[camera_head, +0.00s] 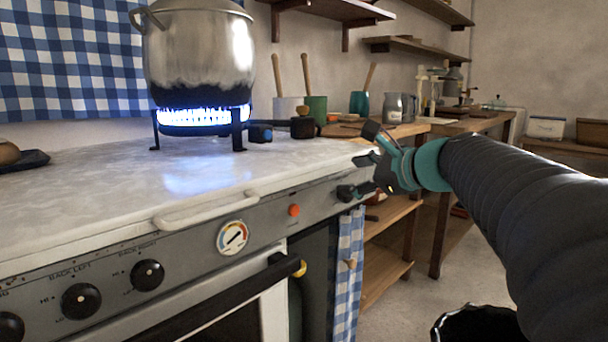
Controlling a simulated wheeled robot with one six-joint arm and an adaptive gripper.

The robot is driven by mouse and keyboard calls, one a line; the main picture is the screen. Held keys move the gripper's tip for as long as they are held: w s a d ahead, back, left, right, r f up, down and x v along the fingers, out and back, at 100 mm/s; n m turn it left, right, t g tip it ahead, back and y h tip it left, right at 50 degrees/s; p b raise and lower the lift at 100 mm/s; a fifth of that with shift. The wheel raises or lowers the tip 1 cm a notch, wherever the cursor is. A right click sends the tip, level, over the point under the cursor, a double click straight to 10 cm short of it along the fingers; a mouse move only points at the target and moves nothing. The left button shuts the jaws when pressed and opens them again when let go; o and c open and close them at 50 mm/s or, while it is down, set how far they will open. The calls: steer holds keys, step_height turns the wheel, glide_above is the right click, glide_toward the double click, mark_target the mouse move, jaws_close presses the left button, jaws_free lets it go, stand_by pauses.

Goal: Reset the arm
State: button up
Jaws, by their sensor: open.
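My gripper (371,146) is at the end of my dark, sleeved arm, which reaches in from the right. Its fingers are apart, with nothing seen between them. It is beside the right end of the stove's front edge, above a black knob or lever (356,191) on the front panel. I cannot tell whether it touches the stove. A teal band shows at my wrist.
A large metal pot (198,55) stands over a lit blue flame (203,117) on the stove (90,200). A white rail (206,211) and an oven handle (225,300) stick out in front. Wooden shelves (388,275) stand behind my gripper. A black bin (478,325) is on the floor.

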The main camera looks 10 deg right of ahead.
steer(key=s+f+n+g+h+p, duration=0.1)
steer(key=s+f+n+g+h, duration=0.15)
steer(key=s+f+n, duration=0.35)
steer(key=s+f+n+g+h+p, duration=0.1)
steer(key=s+f+n+g, duration=0.15)
steer(key=f+n, duration=0.4)
steer(key=s+a+f+n+g+h+p, duration=0.1)
steer(key=s+a+f+n+p, duration=0.1)
steer(key=s+n, duration=0.3)
steer(key=s+a+f+n+g+h+p, duration=0.1)
steer(key=s+n+p, duration=0.4)
steer(key=s, duration=0.7)
steer(key=shift+s+a+f+h, duration=0.3)
steer(key=shift+a+f+h, duration=0.25)
steer(key=shift+a, duration=0.7)
